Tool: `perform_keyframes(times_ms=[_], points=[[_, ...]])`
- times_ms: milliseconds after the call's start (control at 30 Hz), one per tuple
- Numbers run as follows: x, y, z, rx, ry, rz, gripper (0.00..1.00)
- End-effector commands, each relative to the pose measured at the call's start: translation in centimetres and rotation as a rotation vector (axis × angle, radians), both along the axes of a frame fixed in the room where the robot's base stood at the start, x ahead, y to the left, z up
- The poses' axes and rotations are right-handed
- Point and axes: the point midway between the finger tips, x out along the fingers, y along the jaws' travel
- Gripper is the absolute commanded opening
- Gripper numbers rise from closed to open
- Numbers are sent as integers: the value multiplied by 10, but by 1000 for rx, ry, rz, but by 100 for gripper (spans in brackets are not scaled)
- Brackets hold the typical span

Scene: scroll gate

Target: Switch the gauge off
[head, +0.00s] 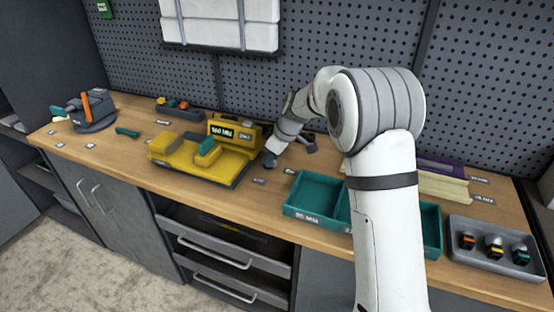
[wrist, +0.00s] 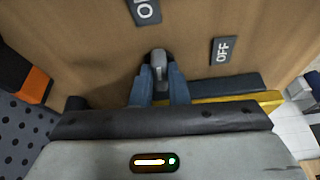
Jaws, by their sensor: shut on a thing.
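The gauge (head: 234,131) is a yellow unit with small displays on the bench. A yellow base with a teal-topped block lies in front of it. My gripper (head: 268,163) is low over the bench, just right of the yellow unit. In the wrist view its blue-grey fingers (wrist: 159,92) are shut on a small grey lever (wrist: 158,62). The lever's lower part is hidden between the fingers. An ON label (wrist: 145,10) lies beyond the lever and an OFF label (wrist: 224,50) lies to its right. A yellow edge (wrist: 237,101) shows at the right.
Teal trays (head: 300,211) stand to the right, partly behind my arm. A grey tray (head: 470,262) with coloured pieces is at the far right. A grey device with an orange handle (head: 90,108) stands at the left. A drawer (head: 215,250) beneath the bench is partly open.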

Motion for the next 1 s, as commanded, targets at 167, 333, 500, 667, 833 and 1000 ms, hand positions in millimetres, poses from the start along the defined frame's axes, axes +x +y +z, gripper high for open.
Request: perform_keyframes(times_ms=[167, 333, 500, 667, 833, 1000], points=[[-3, 7, -1, 7, 0, -125, 0], [-4, 8, 1, 5, 1, -282, 0], [-4, 8, 2, 5, 2, -444, 0], [-5, 9, 3, 4, 0, -593, 0], [-5, 10, 2, 3, -1, -754, 0], [-4, 10, 0, 4, -3, -915, 0]])
